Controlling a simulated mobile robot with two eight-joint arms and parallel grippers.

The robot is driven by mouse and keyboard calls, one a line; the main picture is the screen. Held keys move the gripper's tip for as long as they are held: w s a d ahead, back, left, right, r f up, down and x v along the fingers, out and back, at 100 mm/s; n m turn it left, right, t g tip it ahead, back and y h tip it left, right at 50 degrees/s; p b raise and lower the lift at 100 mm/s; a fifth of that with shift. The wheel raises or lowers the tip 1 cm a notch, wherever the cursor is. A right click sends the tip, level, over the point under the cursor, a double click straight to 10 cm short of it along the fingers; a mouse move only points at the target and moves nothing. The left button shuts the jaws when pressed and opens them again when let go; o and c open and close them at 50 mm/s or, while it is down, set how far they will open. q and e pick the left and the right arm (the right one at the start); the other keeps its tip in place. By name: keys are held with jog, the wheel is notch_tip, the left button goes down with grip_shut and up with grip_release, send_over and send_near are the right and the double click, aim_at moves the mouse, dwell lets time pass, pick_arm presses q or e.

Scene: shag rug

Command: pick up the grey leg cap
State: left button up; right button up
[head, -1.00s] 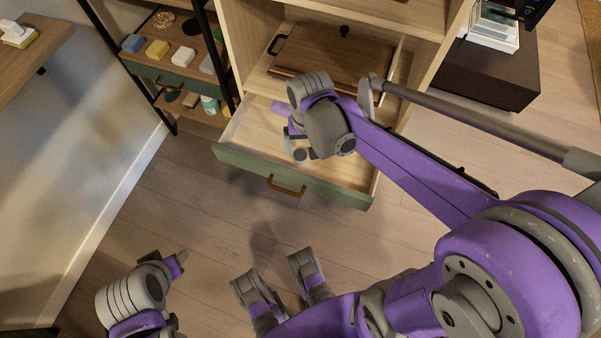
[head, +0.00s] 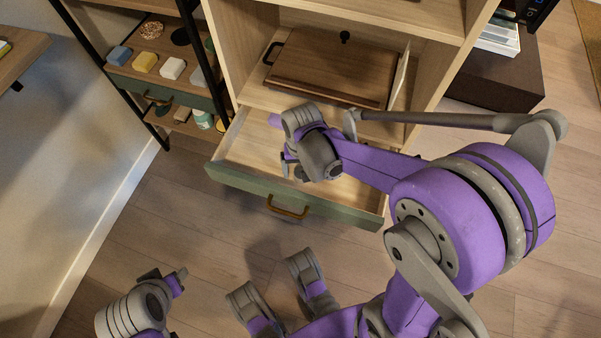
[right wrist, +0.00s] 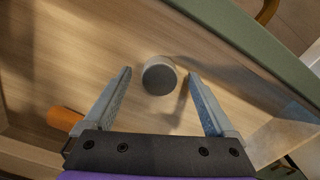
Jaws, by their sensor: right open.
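The grey leg cap (right wrist: 159,76) is a small round grey piece standing on the wooden floor of the open drawer. In the right wrist view it sits between the tips of my right gripper's (right wrist: 159,84) spread fingers, with visible gaps on both sides. That gripper is open and empty. In the head view my right gripper (head: 290,164) is down at the drawer, and my wrist hides much of it and the drawer floor around it. My left gripper (head: 176,280) is low at the left over the floor, away from the drawer; its jaws are not clear.
The green-fronted drawer (head: 340,205) is pulled out below a wooden shelf holding a brown box (head: 335,68). An orange object (right wrist: 65,118) lies in the drawer beside my right gripper. A black-framed rack (head: 160,88) with small blocks stands left. The wooden floor in front is clear.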

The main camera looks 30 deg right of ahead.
jog(key=shift+f, duration=0.2)
jog(key=shift+c, duration=0.2)
jog(key=c, duration=1.4)
